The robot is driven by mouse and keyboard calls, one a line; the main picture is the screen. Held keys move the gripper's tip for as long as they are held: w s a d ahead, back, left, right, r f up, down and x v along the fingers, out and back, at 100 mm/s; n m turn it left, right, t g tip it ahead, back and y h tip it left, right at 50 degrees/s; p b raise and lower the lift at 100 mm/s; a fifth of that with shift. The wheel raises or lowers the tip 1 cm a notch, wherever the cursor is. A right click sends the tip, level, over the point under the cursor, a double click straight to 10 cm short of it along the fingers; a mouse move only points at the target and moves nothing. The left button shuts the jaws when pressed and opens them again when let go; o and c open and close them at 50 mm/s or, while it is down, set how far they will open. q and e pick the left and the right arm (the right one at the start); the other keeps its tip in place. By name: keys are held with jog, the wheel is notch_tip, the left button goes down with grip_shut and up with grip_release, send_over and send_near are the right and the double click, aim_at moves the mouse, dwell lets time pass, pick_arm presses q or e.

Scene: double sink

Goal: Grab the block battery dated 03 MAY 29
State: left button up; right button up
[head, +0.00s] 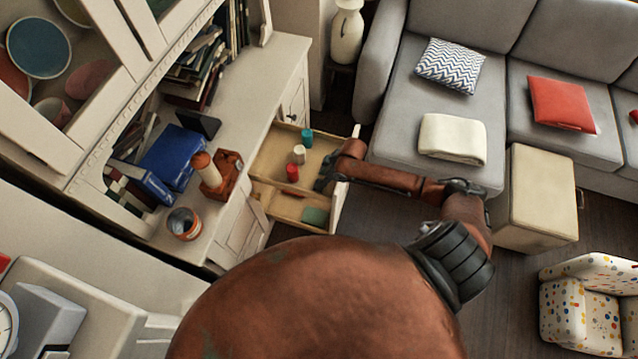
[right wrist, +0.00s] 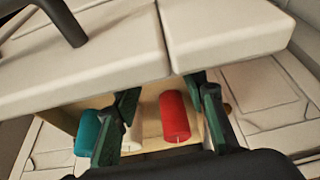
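The open drawer (head: 272,163) holds a teal cylinder (head: 307,138), a white cylinder (head: 299,154) and a red cylinder (head: 292,172). A flat green piece (head: 314,216) and a small red item (head: 300,193) lie in its nearer part. No date is readable, so I cannot tell which thing is the block battery. My right gripper (head: 324,182) is at the drawer's right side. In the right wrist view my right gripper (right wrist: 164,90) is open. The red cylinder (right wrist: 174,117) shows between its fingers, and the left finger partly hides the white cylinder (right wrist: 132,130). My left gripper is out of view.
The desk top above the drawer carries a blue box (head: 172,155), a brown wooden object (head: 222,175) and a round container (head: 184,223). A grey sofa (head: 400,95) and a beige ottoman (head: 540,195) stand right. Dark floor lies between.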

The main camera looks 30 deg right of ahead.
jog(key=shift+x, duration=0.9)
jog(key=shift+d, duration=0.1)
grip_shut()
